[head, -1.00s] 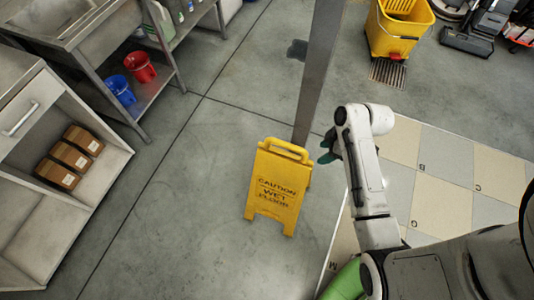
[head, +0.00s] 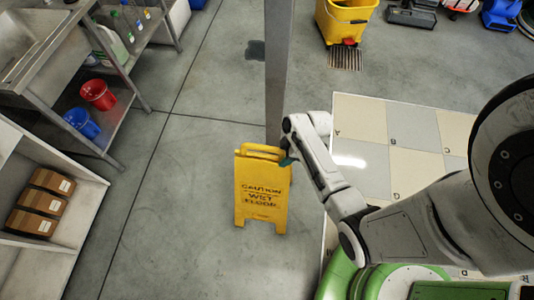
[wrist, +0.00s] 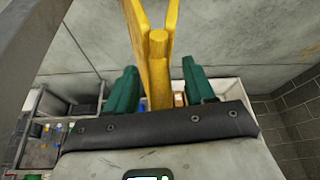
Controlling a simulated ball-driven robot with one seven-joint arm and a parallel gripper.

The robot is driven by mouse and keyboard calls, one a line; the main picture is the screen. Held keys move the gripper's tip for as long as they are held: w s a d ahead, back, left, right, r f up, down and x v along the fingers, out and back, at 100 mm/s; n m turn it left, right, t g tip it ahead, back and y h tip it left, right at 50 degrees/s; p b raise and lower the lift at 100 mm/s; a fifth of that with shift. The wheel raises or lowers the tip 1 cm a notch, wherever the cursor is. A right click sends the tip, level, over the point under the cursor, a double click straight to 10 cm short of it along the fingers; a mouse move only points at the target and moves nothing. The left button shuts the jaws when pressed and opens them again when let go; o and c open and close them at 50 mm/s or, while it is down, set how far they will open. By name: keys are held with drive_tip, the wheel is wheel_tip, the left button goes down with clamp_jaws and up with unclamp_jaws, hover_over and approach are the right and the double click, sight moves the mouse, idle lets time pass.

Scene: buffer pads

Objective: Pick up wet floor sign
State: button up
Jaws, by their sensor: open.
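The yellow wet floor sign (head: 261,190) stands upright on the grey floor, with its handle at the top and dark lettering on its face. My gripper (head: 288,161) is at the sign's upper right edge in the head view, mostly hidden behind my arm. In the wrist view my gripper (wrist: 159,85) has its two green fingers spread, one on each side of the yellow sign (wrist: 158,60). Gaps show between the sign and both fingers. The fingers are open and hold nothing.
A metal post (head: 277,75) rises just behind the sign. A yellow mop bucket (head: 345,20) stands at the back. A shelf with cardboard boxes (head: 40,203) and a metal table with red (head: 98,94) and blue (head: 82,123) buckets are at left. Floor left of the sign is clear.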

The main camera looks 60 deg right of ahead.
drive_tip(key=shift+w+f, duration=0.25)
drive_tip(key=shift+f, duration=0.35)
drive_tip(key=shift+a, duration=0.1)
drive_tip(key=shift+c, duration=0.2)
clamp_jaws()
idle(0.6)
drive_tip(key=shift+r, duration=0.1)
